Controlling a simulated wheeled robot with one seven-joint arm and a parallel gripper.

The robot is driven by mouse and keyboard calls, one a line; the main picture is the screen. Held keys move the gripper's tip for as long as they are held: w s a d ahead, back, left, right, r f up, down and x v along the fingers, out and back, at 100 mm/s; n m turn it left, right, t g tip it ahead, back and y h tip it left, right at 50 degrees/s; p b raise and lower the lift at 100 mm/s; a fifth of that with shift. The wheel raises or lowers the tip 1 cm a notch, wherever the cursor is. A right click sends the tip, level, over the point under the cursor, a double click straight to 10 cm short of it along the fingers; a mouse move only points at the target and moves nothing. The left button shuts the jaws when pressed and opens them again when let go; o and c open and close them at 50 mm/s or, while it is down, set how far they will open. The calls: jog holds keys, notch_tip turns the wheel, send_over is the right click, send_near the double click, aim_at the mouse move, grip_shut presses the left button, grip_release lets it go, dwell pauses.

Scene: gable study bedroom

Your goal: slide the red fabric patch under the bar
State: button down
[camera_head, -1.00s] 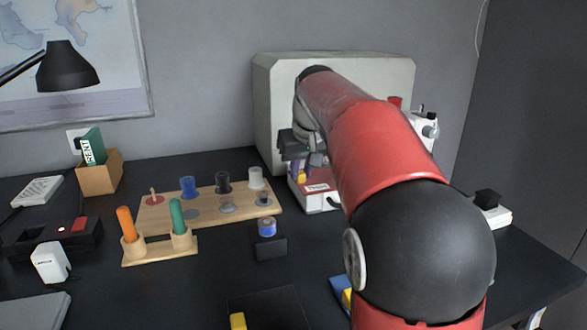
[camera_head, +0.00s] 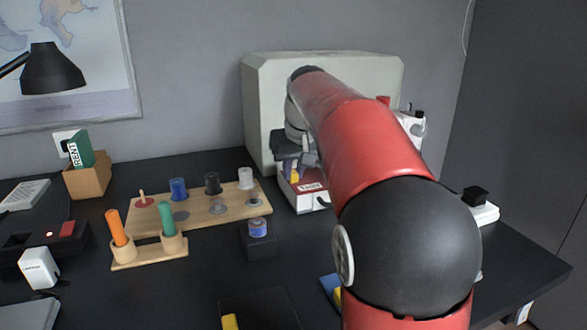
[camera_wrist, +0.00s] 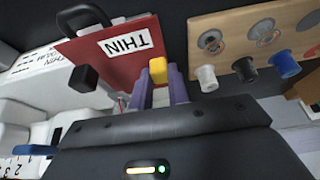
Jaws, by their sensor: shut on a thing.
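The red fabric patch (camera_wrist: 122,62), with a white THIN label, lies on the white machine; it also shows in the head view (camera_head: 311,196). My gripper (camera_wrist: 160,92) is shut on the patch's yellow tab (camera_wrist: 158,70). In the head view my gripper (camera_head: 293,160) is low at the machine's front left, partly behind my arm. A black arched bar (camera_wrist: 85,12) stands at the patch's far left corner in the wrist view. I cannot tell whether the patch edge is under it. The machine's right part is hidden behind my arm in the head view.
A wooden peg board (camera_head: 205,213) with spools is left of the machine. A small dark stand (camera_head: 258,245) with a blue spool is in front. A blue patch (camera_head: 330,287) with a yellow tab lies by my arm. A black block (camera_wrist: 83,78) sits beside the red patch.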

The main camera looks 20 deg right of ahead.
dwell(0.9)
jog(key=c, duration=1.3)
grip_release()
jog(key=shift+o, duration=0.2)
jog(key=v, duration=0.7)
jog(key=shift+s+r+p, duration=0.25)
jog(key=shift+s+p, duration=0.05)
jog(key=shift+p, duration=0.05)
